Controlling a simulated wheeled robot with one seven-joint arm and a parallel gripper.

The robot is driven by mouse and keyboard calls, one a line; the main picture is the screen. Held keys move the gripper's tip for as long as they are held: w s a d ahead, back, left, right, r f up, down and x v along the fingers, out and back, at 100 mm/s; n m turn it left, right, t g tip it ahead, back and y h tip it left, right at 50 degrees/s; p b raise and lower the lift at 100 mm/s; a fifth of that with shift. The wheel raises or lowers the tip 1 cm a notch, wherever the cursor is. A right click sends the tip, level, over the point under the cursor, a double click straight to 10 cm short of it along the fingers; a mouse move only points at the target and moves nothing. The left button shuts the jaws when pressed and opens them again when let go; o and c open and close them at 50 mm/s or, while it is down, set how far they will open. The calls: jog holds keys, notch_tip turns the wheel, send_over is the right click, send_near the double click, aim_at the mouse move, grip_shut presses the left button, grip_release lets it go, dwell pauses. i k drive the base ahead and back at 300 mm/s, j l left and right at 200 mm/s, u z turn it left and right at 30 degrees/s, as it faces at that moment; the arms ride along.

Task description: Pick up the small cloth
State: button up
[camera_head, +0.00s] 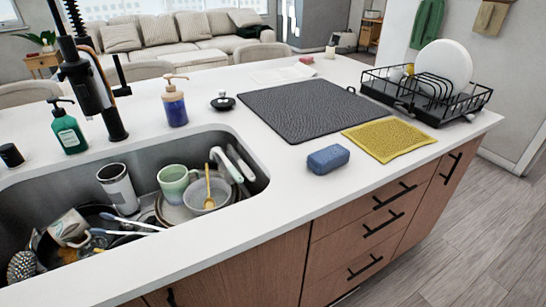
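A small yellow cloth (390,139) lies flat on the white island counter, close to its front edge, right of the middle. Its surface looks textured and nothing lies on top of it. A larger dark grey mat (306,108) lies just behind and to the left of it. A blue sponge (328,159) sits to the left of the yellow cloth, apart from it. My gripper is not in view.
A black dish rack (427,95) with a white plate (444,66) stands behind and right of the cloth. The sink (252,163) holds several dishes. Soap bottles (173,103) and a black faucet (88,80) stand behind it. Drawers (375,224) with black handles face the front.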

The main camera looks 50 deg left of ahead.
aim_at(322, 162)
jog(key=u, duration=2.95)
jog(key=z, duration=1.65)
jog(key=i+l+u, duration=0.4)
jog(key=l+u, duration=0.15)
jog(key=i+l+u, duration=0.15)
jog(key=l+u, duration=0.15)
jog(key=i+l+u, duration=0.1)
jog(key=l+u, duration=0.2)
jog(key=l, duration=0.15)
